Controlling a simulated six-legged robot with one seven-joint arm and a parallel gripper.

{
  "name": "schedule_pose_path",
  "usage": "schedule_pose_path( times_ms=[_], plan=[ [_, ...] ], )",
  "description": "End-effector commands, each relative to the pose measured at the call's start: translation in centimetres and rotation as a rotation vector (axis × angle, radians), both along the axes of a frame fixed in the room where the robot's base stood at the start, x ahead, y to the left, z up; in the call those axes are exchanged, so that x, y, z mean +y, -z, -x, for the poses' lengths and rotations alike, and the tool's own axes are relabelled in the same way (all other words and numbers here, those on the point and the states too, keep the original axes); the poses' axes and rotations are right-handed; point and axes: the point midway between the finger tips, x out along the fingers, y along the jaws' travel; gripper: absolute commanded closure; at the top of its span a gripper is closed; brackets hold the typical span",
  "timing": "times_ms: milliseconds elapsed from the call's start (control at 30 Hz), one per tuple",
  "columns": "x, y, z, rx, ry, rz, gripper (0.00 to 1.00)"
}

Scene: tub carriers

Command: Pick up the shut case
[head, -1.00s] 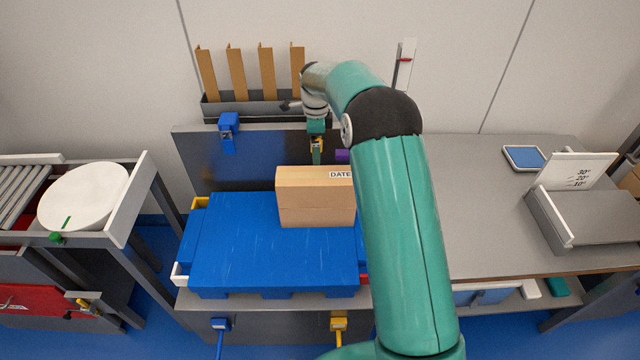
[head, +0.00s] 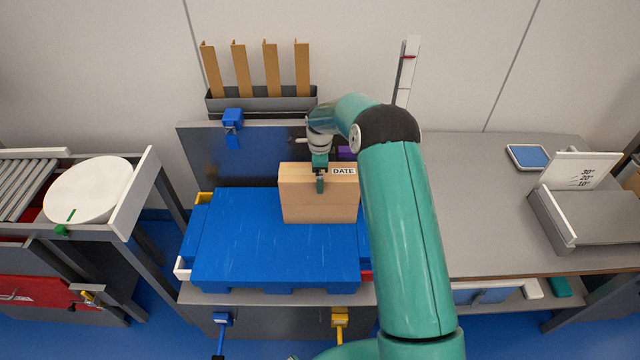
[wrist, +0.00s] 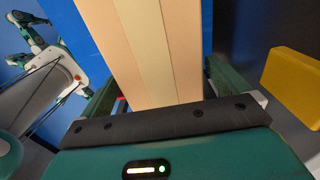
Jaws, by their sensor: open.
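The shut case (head: 318,205) is a light-brown box with a white DATE label on its upper right. It stands upright on the blue slab-like surface (head: 240,250) in the head view. My gripper (head: 320,185) is at the top of the case, with its fingers pointing down. In the wrist view the case (wrist: 150,50) runs up between the two green fingers of my gripper (wrist: 155,90). The fingers are apart, one on each side of the case. I cannot tell whether either finger touches it.
A grey rack with several brown upright strips (head: 270,70) stands behind. A white round turntable (head: 88,190) is at left. A grey worktop (head: 470,210) lies to the right, with a blue-topped pad (head: 527,157). A yellow block (wrist: 291,82) shows in the wrist view.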

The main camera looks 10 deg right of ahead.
Motion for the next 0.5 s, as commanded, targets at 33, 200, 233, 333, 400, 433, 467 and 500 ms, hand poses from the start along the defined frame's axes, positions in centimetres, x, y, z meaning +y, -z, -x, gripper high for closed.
schedule_pose_path(
  times_ms=[33,200,233,333,400,433,467,500],
  plan=[
    [0.0,0.06,-0.03,-0.001,0.0,0.0,0.0],
    [0.0,0.02,-0.02,-0.001,0.0,0.0,0.04],
    [0.0,0.03,-0.02,-0.001,0.0,0.0,0.1],
    [-0.01,0.02,-0.01,-0.001,0.0,0.0,0.29],
    [-0.01,0.02,-0.01,0.0,0.001,0.0,0.43],
    [-0.01,0.02,0.0,0.0,0.001,0.0,0.49],
    [-0.01,0.02,0.0,0.0,0.001,0.0,0.55],
    [-0.01,0.02,0.0,0.0,0.001,0.0,0.63]
  ],
)
